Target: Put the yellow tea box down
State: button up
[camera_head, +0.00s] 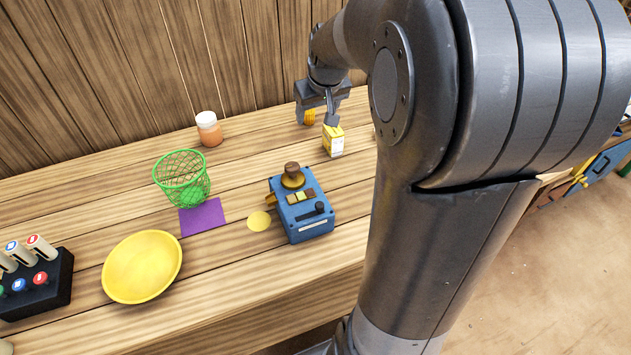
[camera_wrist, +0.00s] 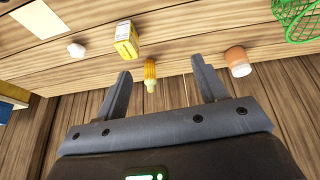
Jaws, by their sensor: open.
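The yellow tea box (camera_head: 333,141), with a white label, stands on the wooden counter near the back wall. It also shows in the wrist view (camera_wrist: 126,41), beyond the tip of my left-hand finger there. My gripper (camera_head: 317,116) is just behind and above the box in the head view. In the wrist view its jaws (camera_wrist: 163,86) are apart, with nothing held. A yellow ribbed bottle (camera_wrist: 150,74) shows between the fingers in that view, apparently beyond them; it also shows in the head view (camera_head: 309,117). Whether a finger touches the box is unclear.
An orange jar with a white lid (camera_head: 208,129), a green basket (camera_head: 183,178), a purple square (camera_head: 202,217), a blue device (camera_head: 302,209) and a yellow bowl (camera_head: 142,267) share the counter. A small white object (camera_wrist: 76,50) lies near the box. A plank wall (camera_head: 150,60) closes the back.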

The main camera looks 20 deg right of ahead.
jog(key=s+a+r, duration=0.1)
jog(key=s+a, duration=0.2)
jog(key=s, duration=0.5)
jog(key=s+a+r, duration=0.2)
jog(key=s+a, duration=0.2)
jog(key=s, duration=0.4)
jog(key=s+a+r+t, duration=0.1)
jog(key=s+a, duration=0.2)
jog(key=s, duration=0.5)
jog(key=shift+s+a+r, duration=0.15)
jog(key=shift+s+a, duration=0.15)
jog(key=shift+a, duration=0.1)
